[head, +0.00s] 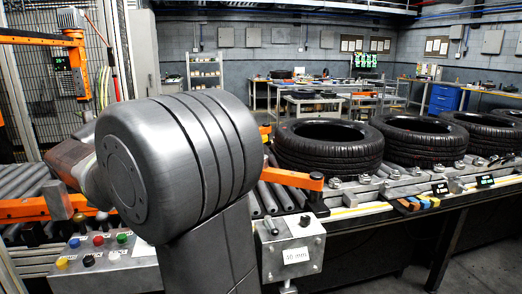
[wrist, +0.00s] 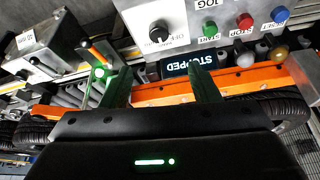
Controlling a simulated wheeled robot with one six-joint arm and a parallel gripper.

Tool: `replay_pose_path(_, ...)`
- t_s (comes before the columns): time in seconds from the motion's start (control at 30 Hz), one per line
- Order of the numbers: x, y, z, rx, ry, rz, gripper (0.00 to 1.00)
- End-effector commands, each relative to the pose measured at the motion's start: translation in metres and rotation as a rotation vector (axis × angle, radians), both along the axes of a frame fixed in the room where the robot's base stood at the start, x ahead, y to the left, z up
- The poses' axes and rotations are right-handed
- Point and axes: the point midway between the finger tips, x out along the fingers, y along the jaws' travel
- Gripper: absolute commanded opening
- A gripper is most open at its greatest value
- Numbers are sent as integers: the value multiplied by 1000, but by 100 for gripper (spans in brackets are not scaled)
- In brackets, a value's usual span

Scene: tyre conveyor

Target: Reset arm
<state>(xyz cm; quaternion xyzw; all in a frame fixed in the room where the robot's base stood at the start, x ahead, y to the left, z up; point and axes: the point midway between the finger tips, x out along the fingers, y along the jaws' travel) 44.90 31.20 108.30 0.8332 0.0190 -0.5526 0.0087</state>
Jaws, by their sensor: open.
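My gripper (wrist: 158,78) shows in the wrist view with its two dark fingers apart and nothing between them. Past the fingertips is a grey control panel (wrist: 185,20) with a black knob (wrist: 160,32) and green, red and blue buttons. A small display (wrist: 188,65) reading STOPPED is by the right finger. In the head view my large grey arm link fills the middle left and my wrist reaches left behind it. My fingers cannot be made out there.
Several black tyres (head: 328,147) lie on the roller conveyor at right. An orange arm (head: 290,176) crosses the rollers. A button box (head: 105,250) stands at lower left, and a grey box (head: 293,250) with a white label hangs at the front edge. Workbenches stand farther back.

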Motion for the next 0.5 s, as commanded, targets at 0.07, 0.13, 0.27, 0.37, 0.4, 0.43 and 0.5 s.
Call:
replay_pose_path(0.07, 8, -1, -25, -11, 10, -4, 56)
replay_pose_path(0.13, 13, -1, -38, -11, 10, -4, 56)
replay_pose_path(0.27, 23, -1, -62, -10, 9, -4, 56)
replay_pose_path(0.37, 31, -1, -80, -10, 9, -4, 56)
replay_pose_path(0.4, 34, 0, -88, -10, 9, -4, 56)
replay_pose_path(0.43, 37, 0, -93, -10, 8, -4, 56)
replay_pose_path(0.5, 42, 0, -106, -10, 9, -4, 56)
